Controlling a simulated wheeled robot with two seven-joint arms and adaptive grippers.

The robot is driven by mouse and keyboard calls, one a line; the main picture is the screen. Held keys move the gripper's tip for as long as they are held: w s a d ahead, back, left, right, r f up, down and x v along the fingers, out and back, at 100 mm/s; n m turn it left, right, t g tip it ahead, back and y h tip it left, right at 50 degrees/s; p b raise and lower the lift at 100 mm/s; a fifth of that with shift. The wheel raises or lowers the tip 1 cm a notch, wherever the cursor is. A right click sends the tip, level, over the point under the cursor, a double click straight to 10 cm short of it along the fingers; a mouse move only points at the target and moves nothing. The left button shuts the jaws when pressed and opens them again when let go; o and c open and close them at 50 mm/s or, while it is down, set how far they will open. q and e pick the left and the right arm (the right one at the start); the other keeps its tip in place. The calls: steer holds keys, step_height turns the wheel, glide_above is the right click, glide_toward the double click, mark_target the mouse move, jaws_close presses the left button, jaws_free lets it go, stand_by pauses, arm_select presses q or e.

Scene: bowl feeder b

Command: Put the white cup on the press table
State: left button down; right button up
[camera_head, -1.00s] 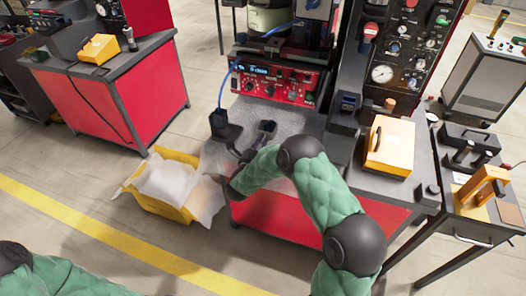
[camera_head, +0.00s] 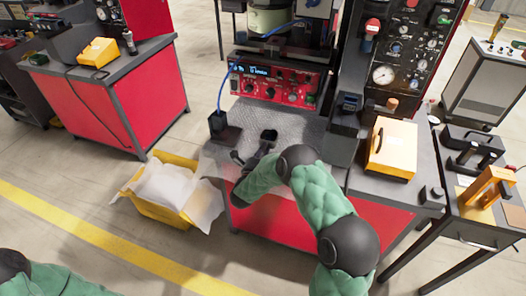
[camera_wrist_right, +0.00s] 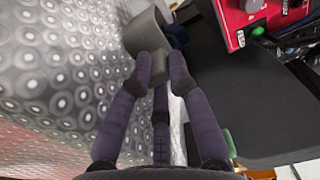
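The press table (camera_head: 300,122) has a silver, dimpled top; it fills the left of the right wrist view (camera_wrist_right: 60,75). My right gripper (camera_wrist_right: 163,72) points at the table's right edge with its purple fingers drawn close together. A pale grey, cup-like thing (camera_wrist_right: 147,30) is just beyond the fingertips; it may be the white cup, but I cannot tell if the fingers grip it. In the head view my right gripper (camera_head: 259,150) is dark and small over the table's front. No cup shows clearly there. Only my left arm shows, at bottom left; its gripper is out of view.
The press's red control panel (camera_head: 272,80) stands behind the table. A black device (camera_head: 220,128) with a blue cable sits at the table's left. A yellow bin (camera_head: 160,208) with white sheeting is on the floor. A yellow box (camera_head: 392,147) stands on the right-hand bench.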

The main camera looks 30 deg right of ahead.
steer(key=o, duration=0.4)
steer(key=shift+r, duration=0.15)
steer(key=p+v, duration=0.3)
steer(key=v, duration=0.9)
steer(key=s+a+f+n+g+y, duration=0.25)
steer(key=a+f+n+y, duration=0.35)
steer(key=f, duration=0.3)
steer(key=s+a+f+n+g+y, duration=0.1)
steer(key=s+a+f+n+y, duration=0.2)
steer(key=a+f+n+y, duration=0.4)
steer(key=s+a+f+n+g+y, duration=0.1)
steer(key=s+a+n+g, duration=0.1)
steer(key=s+n, duration=0.2)
steer(key=s+a+f+n+g+y, duration=0.2)
steer(key=s+n+g, duration=0.1)
steer(key=s, duration=0.6)
steer(key=s+a+f+n+g+y, duration=0.1)
steer(key=s+a+f+n+g, duration=0.1)
steer(key=s+n, duration=0.3)
steer(key=s+g, duration=0.1)
steer(key=s, duration=0.1)
steer(key=shift+s+a+y, duration=0.2)
steer(key=shift+s+y, duration=0.1)
steer(key=shift+s, duration=0.05)
